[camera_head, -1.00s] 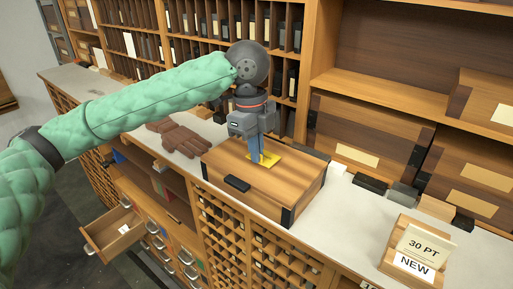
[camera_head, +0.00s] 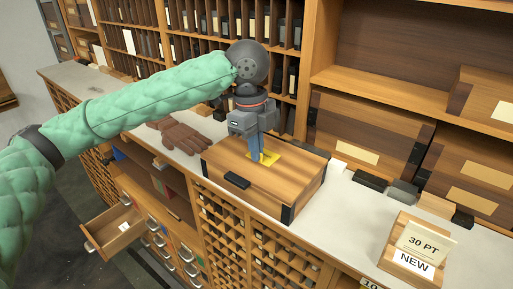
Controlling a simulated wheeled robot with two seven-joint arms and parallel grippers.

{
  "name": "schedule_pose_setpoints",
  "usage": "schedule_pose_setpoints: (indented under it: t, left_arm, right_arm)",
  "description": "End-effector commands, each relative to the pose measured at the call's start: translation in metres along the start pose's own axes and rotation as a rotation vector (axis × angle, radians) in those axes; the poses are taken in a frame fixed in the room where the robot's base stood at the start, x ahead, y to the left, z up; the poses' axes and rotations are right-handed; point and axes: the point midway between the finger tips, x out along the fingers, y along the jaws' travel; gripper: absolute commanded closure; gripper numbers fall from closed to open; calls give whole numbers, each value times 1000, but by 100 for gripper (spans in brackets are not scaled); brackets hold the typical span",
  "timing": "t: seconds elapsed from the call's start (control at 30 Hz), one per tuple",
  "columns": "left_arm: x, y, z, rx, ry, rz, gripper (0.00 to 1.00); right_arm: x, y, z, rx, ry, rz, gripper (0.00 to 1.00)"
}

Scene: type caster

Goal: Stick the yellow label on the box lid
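The yellow label (camera_head: 270,157) lies flat against the lid of the wooden box (camera_head: 285,174), toward the back of the lid. My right gripper is not in view.
A brown glove (camera_head: 183,134) lies on the counter left of the box. A card holder (camera_head: 416,249) reading "30 PT" and "NEW" stands at the right. Small dark blocks (camera_head: 370,181) lie right of the box. A drawer (camera_head: 113,232) hangs open at lower left.

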Motion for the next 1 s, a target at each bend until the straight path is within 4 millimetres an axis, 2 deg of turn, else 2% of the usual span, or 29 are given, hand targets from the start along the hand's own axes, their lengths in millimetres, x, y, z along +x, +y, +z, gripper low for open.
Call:
schedule_pose_setpoints:
  t: [0.4, 0.53, 0.57, 0.83, 1.0]
  left_arm:
    - [0, 0, 0, 0, 0, 0, 100]
    - [0, 0, 0, 0, 0, 0, 74]
    - [0, 0, 0, 0, 0, 0, 72]
    - [0, 0, 0, 0, 0, 0, 72]
    - [-8, 0, -1, 0, 0, 0, 72]
  right_arm:
    - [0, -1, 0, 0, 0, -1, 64]
    - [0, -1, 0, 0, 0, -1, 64]
    - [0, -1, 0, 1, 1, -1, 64]
    - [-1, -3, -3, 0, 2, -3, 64]
    - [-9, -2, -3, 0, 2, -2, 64]
